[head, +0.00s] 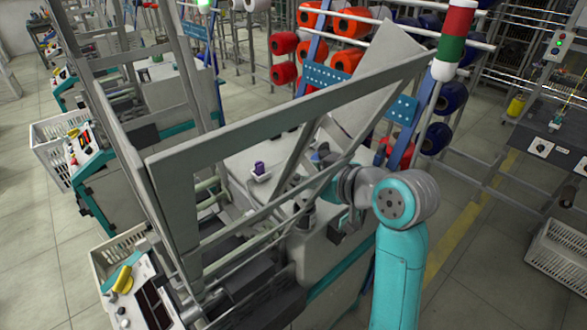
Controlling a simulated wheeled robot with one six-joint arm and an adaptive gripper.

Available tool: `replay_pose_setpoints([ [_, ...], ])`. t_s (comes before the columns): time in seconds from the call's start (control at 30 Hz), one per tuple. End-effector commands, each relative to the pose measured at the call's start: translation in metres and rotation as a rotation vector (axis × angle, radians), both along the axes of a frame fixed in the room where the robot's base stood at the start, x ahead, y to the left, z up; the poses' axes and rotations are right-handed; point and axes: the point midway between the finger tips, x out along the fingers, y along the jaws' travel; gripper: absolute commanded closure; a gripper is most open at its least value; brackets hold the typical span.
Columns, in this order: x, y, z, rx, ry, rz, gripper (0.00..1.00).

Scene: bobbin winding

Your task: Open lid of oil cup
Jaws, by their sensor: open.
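My arm reaches in from the lower right, and its wrist bends left over the grey winding machine (335,258).
A grey frame (215,150) slants across the machine in front of and above my gripper. Red spools (285,73) and blue spools (436,138) hang on racks behind. A striped signal lamp (453,40) stands at right.

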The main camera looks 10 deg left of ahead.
Motion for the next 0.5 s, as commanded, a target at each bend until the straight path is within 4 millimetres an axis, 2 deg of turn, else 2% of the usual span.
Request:
replay_pose_setpoints([
  [0.2,-0.025,-0.033,0.017,0.0,-0.003,-0.002,0.56],
  [0.5,-0.044,-0.055,0.029,0.001,-0.002,0.001,0.56],
])
